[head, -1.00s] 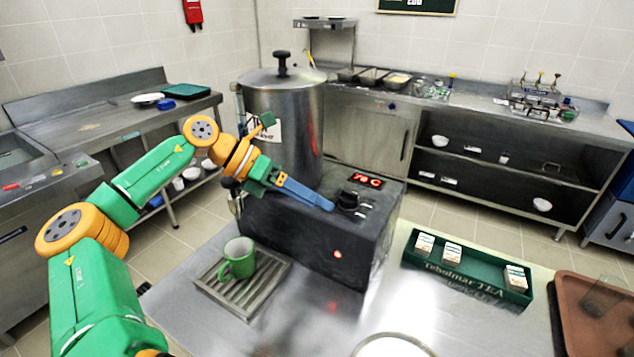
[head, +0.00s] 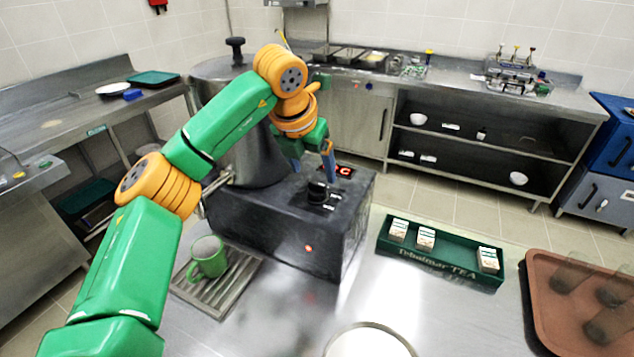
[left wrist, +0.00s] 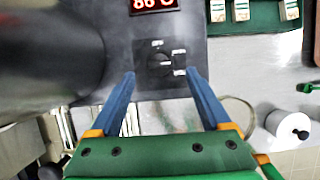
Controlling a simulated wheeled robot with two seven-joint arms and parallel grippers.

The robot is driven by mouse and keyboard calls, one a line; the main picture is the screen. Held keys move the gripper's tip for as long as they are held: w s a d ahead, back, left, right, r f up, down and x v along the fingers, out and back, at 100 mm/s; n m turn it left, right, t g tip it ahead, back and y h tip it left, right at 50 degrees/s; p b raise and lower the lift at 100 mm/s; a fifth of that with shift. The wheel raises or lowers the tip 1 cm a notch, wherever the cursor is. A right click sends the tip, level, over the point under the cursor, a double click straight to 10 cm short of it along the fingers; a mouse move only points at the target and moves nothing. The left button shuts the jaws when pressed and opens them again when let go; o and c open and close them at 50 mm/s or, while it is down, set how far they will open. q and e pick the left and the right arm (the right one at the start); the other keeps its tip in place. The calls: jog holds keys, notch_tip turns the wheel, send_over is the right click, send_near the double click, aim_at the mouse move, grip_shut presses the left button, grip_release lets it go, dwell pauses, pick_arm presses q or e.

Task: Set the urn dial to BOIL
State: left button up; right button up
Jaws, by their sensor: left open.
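The steel urn (head: 232,150) stands on a dark control box (head: 275,232). The black dial (head: 317,191) is on the box's top, with small white labels beside it. In the left wrist view the dial (left wrist: 160,65) lies ahead between my fingers; its labels are too small to read. The red display (left wrist: 153,5) is cut off at the top and seems to read 88 C. My left gripper (head: 313,178) points down over the dial. Its blue fingers (left wrist: 160,74) are open, one on each side, with no clear contact. My right gripper is out of view.
A green mug (head: 207,258) stands on the drip grate (head: 225,288) in front of the box. A green tea box (head: 440,262) and a brown tray with glasses (head: 545,300) are to the right. Bare steel counter lies between.

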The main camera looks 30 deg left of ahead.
aim_at(314, 184)
pick_arm(q)
jog(key=x, duration=0.1)
jog(key=p+x, duration=0.1)
jog(key=x, duration=0.1)
jog(key=p+x, duration=0.1)
jog(key=x, duration=0.1)
jog(key=shift+s+a+f, duration=0.1)
jog(key=shift+s+f, duration=0.15)
jog(key=shift+s, duration=0.05)
jog(key=shift+w+f, duration=0.3)
jog(key=shift+f, duration=0.15)
grip_shut()
jog(key=shift+r, duration=0.1)
jog(key=m, duration=0.2)
jog(key=m+h+p, duration=0.1)
jog(key=shift+a+r+m+h, duration=0.1)
jog(key=shift+m+h, duration=0.2)
jog(key=shift+m, duration=0.1)
jog(key=shift+m+h+p, duration=0.3)
jog(key=shift+m+p, duration=0.4)
jog(key=shift+m, duration=0.2)
